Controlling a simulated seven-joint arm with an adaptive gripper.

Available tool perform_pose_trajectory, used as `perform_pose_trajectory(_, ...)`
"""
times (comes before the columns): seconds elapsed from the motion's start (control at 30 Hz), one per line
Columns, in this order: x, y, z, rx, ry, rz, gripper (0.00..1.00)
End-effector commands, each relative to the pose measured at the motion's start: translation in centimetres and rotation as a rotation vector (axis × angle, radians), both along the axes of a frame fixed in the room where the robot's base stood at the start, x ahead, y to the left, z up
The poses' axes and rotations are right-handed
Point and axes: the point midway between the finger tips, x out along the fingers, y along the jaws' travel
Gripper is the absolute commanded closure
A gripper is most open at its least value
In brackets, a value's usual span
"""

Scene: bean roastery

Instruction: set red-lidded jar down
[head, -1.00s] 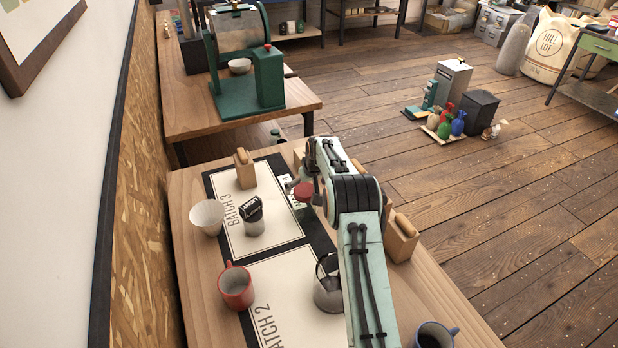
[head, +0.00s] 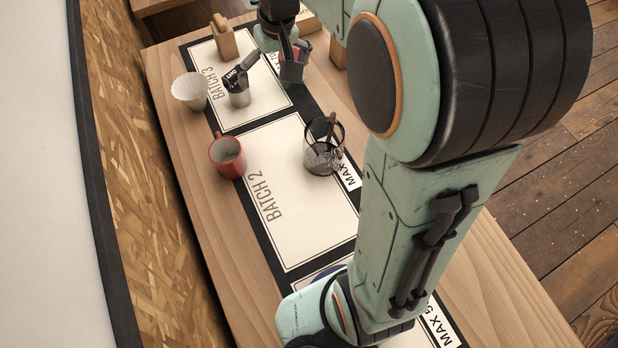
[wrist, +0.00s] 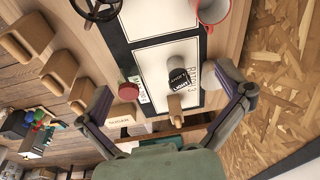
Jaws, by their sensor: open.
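The red-lidded jar (wrist: 128,91) stands at the border of the "Batch 3" card (wrist: 150,60), beside the card's small printed text in the wrist view. In the head view, its red lid (head: 291,73) shows only partly behind my gripper's finger. My gripper (wrist: 169,100) is open, its two fingers wide apart, with nothing held between them. The jar lies nearer the left finger in the wrist view. I cannot tell whether a finger touches it. A jar with a black lid (head: 238,80) stands on the same card, left of the gripper in the head view.
A white cup (head: 190,90) and a red mug (head: 228,156) stand at the left side. A glass jug (head: 322,146) stands by the "Batch 2" card (head: 285,205), which has clear space. A wooden holder (head: 223,38) stands at the back. Several wooden blocks (wrist: 58,72) line the table edge.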

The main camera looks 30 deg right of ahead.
Motion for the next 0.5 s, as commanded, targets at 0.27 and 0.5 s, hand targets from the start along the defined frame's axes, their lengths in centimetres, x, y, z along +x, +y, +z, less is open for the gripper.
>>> perform_pose_trajectory(0.27,-18.3,4.8,-0.6,0.007,0.151,0.043,0.0)
perform_pose_trajectory(0.5,-23.2,5.3,-2.3,0.006,0.2,0.054,0.0)
